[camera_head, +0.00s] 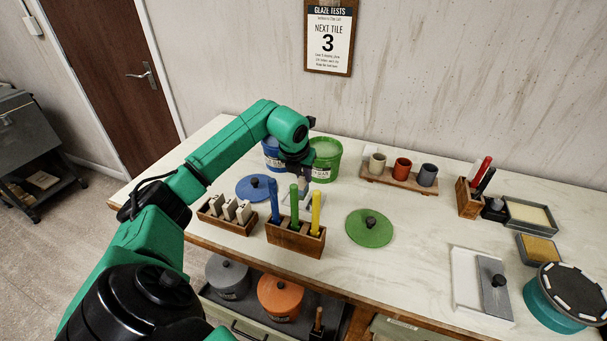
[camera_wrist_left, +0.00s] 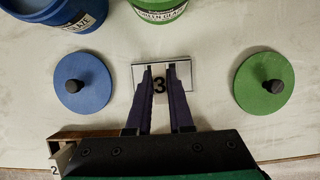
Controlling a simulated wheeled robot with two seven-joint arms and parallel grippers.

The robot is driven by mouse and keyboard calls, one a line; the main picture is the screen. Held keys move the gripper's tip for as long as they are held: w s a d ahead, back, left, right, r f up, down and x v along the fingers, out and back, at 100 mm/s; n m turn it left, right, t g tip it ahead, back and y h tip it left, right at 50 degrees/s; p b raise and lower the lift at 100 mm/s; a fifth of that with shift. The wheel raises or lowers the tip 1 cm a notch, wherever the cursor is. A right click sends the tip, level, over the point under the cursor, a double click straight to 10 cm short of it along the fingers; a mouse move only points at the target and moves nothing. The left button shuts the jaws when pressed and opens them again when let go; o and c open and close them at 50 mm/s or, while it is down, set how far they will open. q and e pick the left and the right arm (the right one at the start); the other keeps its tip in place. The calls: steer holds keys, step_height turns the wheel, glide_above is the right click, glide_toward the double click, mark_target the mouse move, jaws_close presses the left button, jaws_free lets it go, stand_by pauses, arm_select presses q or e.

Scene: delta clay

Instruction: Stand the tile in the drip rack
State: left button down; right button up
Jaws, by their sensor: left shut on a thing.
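My left gripper (camera_head: 305,182) is above the worktop in front of the buckets. In the left wrist view its two fingers (camera_wrist_left: 159,88) are closed on a pale tile marked 3 (camera_wrist_left: 159,86), held upright. The tile (camera_head: 304,187) is partly hidden by the gripper in the head view. Below and around it is a small flat grey tray (camera_wrist_left: 185,75), which looks like the drip rack; it also shows in the head view (camera_head: 291,197). I cannot tell whether the tile touches it. My right gripper is not in view.
A blue lid (camera_head: 252,188) and a green lid (camera_head: 369,229) lie either side. A blue bucket (camera_head: 271,152) and a green bucket (camera_head: 326,158) stand behind. A wooden tile box (camera_head: 228,222) and a wooden holder with coloured handles (camera_head: 295,238) stand in front.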

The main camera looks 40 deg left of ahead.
arm_select(q)
steer(key=shift+f+b, duration=0.9)
steer(key=shift+f, duration=0.4)
steer(key=shift+f, duration=0.1)
steer(key=c, duration=0.7)
jaws_free()
steer(key=shift+c, duration=0.2)
step_height(320, 180, up, 7)
steer(key=p, duration=0.5)
